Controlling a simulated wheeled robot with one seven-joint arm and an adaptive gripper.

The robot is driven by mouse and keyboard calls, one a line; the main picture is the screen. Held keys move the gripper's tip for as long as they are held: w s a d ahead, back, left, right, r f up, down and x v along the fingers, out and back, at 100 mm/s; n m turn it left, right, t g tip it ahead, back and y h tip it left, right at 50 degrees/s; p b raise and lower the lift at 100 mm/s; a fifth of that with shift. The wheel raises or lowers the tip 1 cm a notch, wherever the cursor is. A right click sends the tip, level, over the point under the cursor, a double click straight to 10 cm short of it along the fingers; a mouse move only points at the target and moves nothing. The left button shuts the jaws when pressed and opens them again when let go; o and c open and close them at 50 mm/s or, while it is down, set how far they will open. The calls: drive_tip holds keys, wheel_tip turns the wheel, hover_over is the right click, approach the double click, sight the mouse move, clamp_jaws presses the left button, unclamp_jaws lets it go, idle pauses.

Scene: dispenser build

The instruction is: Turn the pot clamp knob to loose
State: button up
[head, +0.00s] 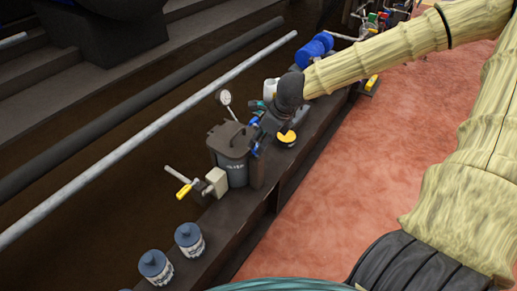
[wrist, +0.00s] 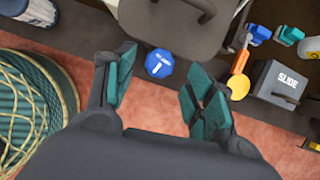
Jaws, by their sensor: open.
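The dark grey lidded pot (head: 230,150) stands on the ledge in the head view. In the wrist view its handled lid (wrist: 170,32) fills the top middle. A blue many-sided knob (wrist: 159,64) with a white mark sits just at the pot's near edge, looking like the clamp knob. My gripper (wrist: 158,82) is open, with teal pads on its fingers. The knob shows in the gap between the fingertips, nearer the left finger, with no contact visible. In the head view my dark wrist (head: 290,92) hangs beside the pot and the fingers are partly hidden.
A grey block marked SLIDE (wrist: 284,82) and a yellow disc (wrist: 238,88) lie right of the fingers. A gauge (head: 225,97) rises behind the pot. A yellow-handled valve (head: 185,190) and two blue-lidded jars (head: 188,239) stand left of it. Red floor (head: 335,190) is open in front.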

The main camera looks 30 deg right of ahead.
sight(258, 145)
drive_tip(key=shift+b+x, duration=0.8)
drive_tip(key=shift+x, duration=1.15)
drive_tip(key=c, duration=1)
